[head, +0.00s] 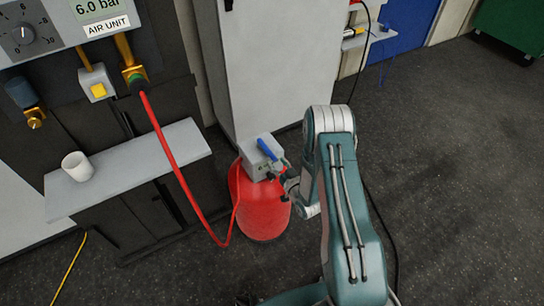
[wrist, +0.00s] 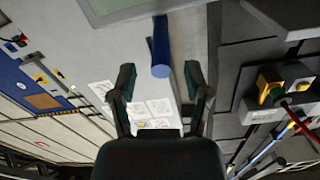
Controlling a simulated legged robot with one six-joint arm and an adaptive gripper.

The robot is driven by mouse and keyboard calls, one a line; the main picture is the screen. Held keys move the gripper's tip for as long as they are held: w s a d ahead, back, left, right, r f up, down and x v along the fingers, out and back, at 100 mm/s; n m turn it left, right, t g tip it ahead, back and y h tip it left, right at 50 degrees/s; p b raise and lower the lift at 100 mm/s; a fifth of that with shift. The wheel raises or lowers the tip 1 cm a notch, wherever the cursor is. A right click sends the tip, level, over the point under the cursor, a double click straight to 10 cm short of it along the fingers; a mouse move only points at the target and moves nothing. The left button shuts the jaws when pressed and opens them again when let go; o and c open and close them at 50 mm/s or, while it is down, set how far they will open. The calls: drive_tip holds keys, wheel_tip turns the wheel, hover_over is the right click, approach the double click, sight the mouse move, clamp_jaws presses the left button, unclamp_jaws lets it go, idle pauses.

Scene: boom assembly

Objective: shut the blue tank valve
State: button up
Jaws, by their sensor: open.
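The blue tank valve is a blue lever (head: 267,149) on a grey box (head: 255,168) on top of the red tank (head: 264,218). My gripper (head: 277,170) is at the right side of the box, close to the lever. In the wrist view the lever (wrist: 160,47) points down the picture, and its lower end lies in line with the gap between my open fingertips (wrist: 159,80). There is clear space on both sides of it. I cannot tell whether it is deep enough to be between the fingers. The lever's pivot is hard to see.
A red hose (head: 165,150) runs from the air unit (head: 106,27) down beside the tank. A grey shelf (head: 135,160) with a white cup (head: 77,166) stands at the left. A tall pale cabinet (head: 270,70) is behind the tank. Floor at the right is clear.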

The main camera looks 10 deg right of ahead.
sight(268, 151)
drive_tip(key=shift+x, duration=1.95)
clamp_jaws()
drive_tip(key=shift+a, duration=0.1)
